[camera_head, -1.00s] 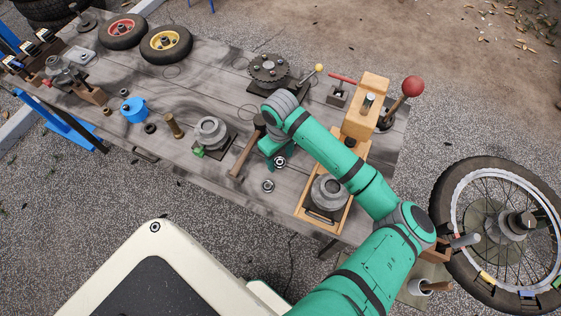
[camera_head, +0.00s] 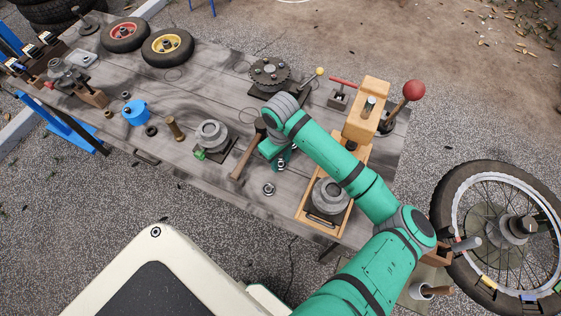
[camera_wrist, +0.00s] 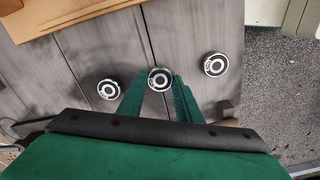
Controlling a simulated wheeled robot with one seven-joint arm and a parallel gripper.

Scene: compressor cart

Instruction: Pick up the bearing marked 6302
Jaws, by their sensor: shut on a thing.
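In the wrist view, three small round bearings with silver rings and dark centres show on the grey plank table. The middle bearing (camera_wrist: 159,79) sits between the fingertips of my gripper (camera_wrist: 156,84), which is shut on it. One bearing (camera_wrist: 108,89) lies to its left and another (camera_wrist: 215,65) to its right, both clear of the fingers. In the head view, my gripper (camera_head: 281,160) is low over the table, with the held bearing (camera_head: 282,165) at its fingertips and a loose bearing (camera_head: 269,188) nearer the front edge. The markings are too small to read.
A hammer (camera_head: 243,160) lies just left of my gripper. A wooden tray (camera_head: 301,212) with a grey round part stands to the right, by a wooden block (camera_head: 367,110) and a red-knobbed lever (camera_head: 413,91). The table's front edge is near.

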